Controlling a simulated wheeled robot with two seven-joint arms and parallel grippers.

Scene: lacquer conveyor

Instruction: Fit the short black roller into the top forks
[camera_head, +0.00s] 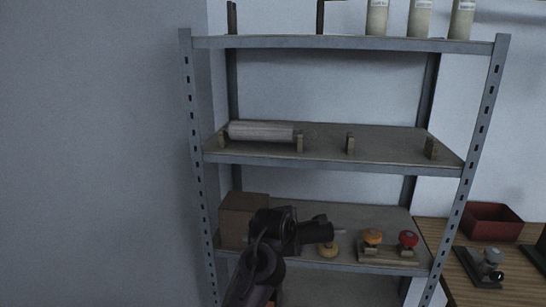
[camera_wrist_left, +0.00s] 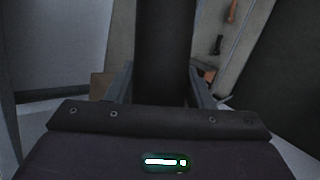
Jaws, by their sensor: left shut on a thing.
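The short black roller (camera_wrist_left: 163,45) stands between the two fingers of my left gripper (camera_wrist_left: 160,82) in the left wrist view, and the fingers are shut on it. In the head view my left arm reaches up from below, in front of the lower shelf. A dark cylinder with a thin grey stub points right from it; I cannot clearly separate roller from gripper there. Two dark uprights, one at left (camera_head: 232,18) and one mid-shelf (camera_head: 320,17), stand on the top shelf (camera_head: 345,43), cut off by the frame; they look like the top forks. My right gripper is not in view.
The middle shelf (camera_head: 375,140) carries a pale roller (camera_head: 262,132) in wooden forks and an empty fork pair (camera_head: 350,144). The lower shelf has a cardboard box (camera_head: 243,215) and orange and red knobs (camera_head: 408,239). Pale canisters (camera_head: 420,18) stand top right. A red bin (camera_head: 492,222) is on the bench.

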